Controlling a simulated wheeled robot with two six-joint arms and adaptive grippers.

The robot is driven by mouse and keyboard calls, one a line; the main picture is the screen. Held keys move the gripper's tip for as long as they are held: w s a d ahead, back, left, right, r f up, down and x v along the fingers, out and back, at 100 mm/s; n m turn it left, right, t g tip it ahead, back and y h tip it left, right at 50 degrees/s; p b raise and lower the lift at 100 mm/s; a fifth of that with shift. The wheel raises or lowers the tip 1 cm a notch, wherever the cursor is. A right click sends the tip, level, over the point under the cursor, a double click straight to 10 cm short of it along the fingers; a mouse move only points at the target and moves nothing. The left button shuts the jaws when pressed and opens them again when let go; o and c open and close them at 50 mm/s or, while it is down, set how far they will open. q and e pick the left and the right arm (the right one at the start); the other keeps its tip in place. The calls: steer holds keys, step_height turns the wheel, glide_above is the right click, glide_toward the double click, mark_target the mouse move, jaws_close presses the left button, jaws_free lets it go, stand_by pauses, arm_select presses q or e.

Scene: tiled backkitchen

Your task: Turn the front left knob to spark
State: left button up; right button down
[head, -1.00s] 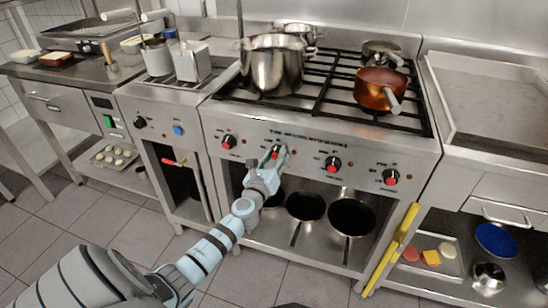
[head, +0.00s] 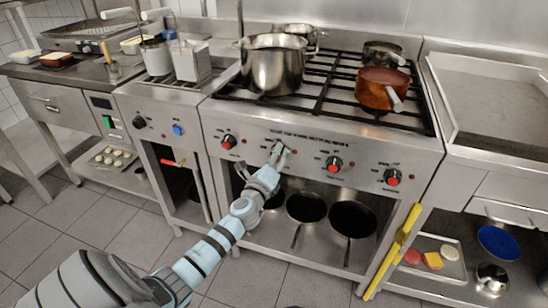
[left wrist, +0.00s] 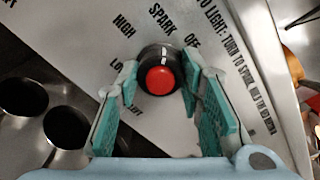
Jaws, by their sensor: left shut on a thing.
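The stove front (head: 312,140) carries a row of black knobs with red centres. My left gripper (head: 278,153) is at the second knob from the left, which it hides in the head view. In the left wrist view this knob (left wrist: 160,78) sits between the two teal-padded fingers, which are shut on its sides. My right gripper is not in view.
Other stove knobs are the leftmost one (head: 228,142) and two on the right (head: 333,164). A steel pot (head: 272,66) and a copper pan (head: 380,88) stand on the grates. Black pans (head: 306,207) sit below. A yellow bar (head: 393,252) is at the stove's right leg.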

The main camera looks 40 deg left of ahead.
arm_select(q)
steer(key=shift+f, duration=0.2)
steer(key=o, duration=0.9)
steer(key=shift+o, duration=1.3)
steer(key=shift+r, duration=0.15)
steer(key=v, duration=1.2)
